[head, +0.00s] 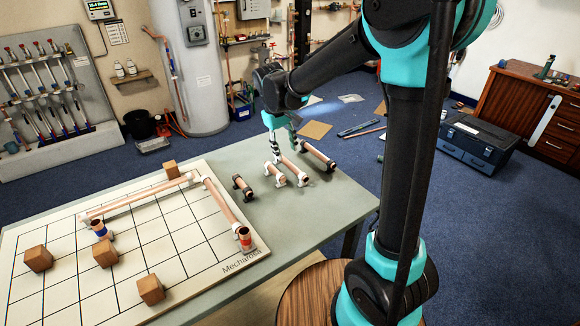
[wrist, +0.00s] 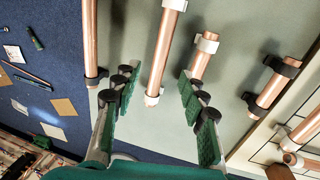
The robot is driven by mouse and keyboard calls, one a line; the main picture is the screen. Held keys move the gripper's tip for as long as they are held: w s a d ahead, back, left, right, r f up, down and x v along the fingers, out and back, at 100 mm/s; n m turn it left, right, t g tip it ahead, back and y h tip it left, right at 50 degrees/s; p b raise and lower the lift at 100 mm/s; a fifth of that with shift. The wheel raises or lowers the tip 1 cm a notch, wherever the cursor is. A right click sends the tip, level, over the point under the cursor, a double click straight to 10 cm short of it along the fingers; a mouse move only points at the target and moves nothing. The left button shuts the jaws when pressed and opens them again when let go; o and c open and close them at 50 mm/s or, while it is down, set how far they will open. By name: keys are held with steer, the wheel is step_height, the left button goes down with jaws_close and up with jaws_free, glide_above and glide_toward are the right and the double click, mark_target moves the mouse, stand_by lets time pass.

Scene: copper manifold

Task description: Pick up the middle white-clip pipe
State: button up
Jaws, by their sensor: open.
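Two copper pipes with white clips lie side by side on the grey-green table. The longer white-clip pipe (head: 291,168) shows in the wrist view (wrist: 163,52). The shorter white-clip pipe (head: 274,174) is to its left in the head view and to its right in the wrist view (wrist: 201,62). My gripper (head: 284,148) is open above the far ends of these pipes. In the wrist view, the longer pipe's near end appears between the spread green-padded fingers (wrist: 155,78). Whether either finger touches a pipe cannot be told.
A short black-clip pipe (head: 242,187) and a long black-clip pipe (head: 318,156) lie on either side. A gridded board (head: 180,242) with wooden blocks and a partly laid copper run covers the table's left. Bare table (head: 325,212) lies in front of the pipes.

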mark_target(289, 163)
steer(key=f, duration=0.2)
steer(key=d+f, duration=0.1)
steer(key=f, duration=0.5)
steer(key=shift+w+d, duration=0.15)
steer(key=shift+w, duration=0.25)
jaws_close()
